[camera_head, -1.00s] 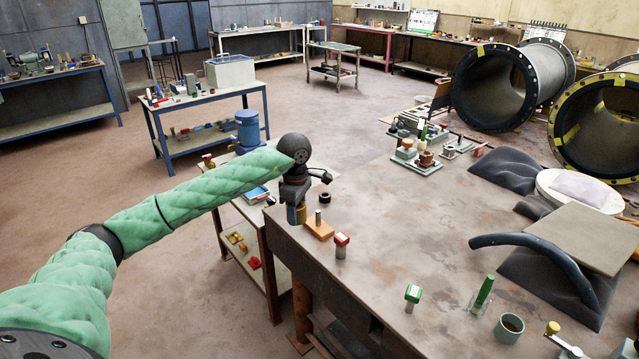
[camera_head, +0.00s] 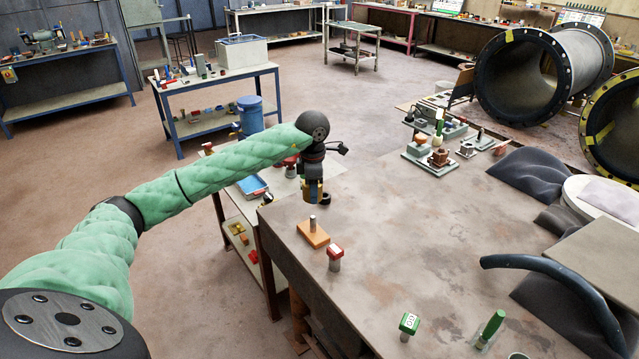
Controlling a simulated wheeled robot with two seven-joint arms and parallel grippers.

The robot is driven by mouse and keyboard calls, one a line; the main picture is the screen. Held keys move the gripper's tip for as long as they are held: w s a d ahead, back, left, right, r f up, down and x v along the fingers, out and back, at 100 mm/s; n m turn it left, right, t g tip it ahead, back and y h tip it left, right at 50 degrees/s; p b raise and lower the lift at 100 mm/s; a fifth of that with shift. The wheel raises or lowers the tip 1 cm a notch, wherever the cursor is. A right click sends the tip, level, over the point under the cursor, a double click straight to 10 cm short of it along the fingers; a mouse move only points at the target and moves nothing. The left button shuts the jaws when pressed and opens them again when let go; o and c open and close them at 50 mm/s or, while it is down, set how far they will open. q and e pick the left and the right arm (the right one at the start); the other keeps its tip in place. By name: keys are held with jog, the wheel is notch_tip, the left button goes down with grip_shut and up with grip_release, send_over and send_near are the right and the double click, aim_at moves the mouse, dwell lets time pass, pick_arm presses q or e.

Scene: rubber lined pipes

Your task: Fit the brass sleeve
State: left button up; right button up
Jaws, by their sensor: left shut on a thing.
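A wooden block (camera_head: 313,236) with an upright grey peg (camera_head: 312,223) stands on the table below the sleeve in the picture. The sleeve appears in line above the peg with a gap between them. I cannot tell from this view whether it is over the peg in depth. My right gripper is not in view.
A red-topped post (camera_head: 335,258) stands near the block, and a green-topped one (camera_head: 409,326) nearer me. A green handle (camera_head: 491,328) and a dark curved hose (camera_head: 560,275) lie right. A small dark ring (camera_head: 324,198) is behind the sleeve. The table's middle is mostly clear.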

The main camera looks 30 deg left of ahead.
pick_arm(q)
jog(key=shift+s+f, duration=0.2)
jog(key=shift+f, duration=0.1)
jog(key=shift+w+f, duration=0.2)
jog(key=shift+f, duration=0.85)
jog(key=shift+s+f+b, duration=0.15)
jog(key=shift+f+b, duration=0.2)
jog(key=shift+f, duration=1.1)
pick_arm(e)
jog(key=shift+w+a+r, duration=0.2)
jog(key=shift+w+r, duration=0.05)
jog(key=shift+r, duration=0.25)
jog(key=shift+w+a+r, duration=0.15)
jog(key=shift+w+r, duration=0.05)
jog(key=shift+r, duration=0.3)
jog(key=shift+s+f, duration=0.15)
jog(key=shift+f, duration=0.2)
pick_arm(q)
jog(key=shift+b, duration=0.45)
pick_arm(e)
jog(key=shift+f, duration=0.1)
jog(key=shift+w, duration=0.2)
pick_arm(q)
jog(key=shift+b, duration=0.35)
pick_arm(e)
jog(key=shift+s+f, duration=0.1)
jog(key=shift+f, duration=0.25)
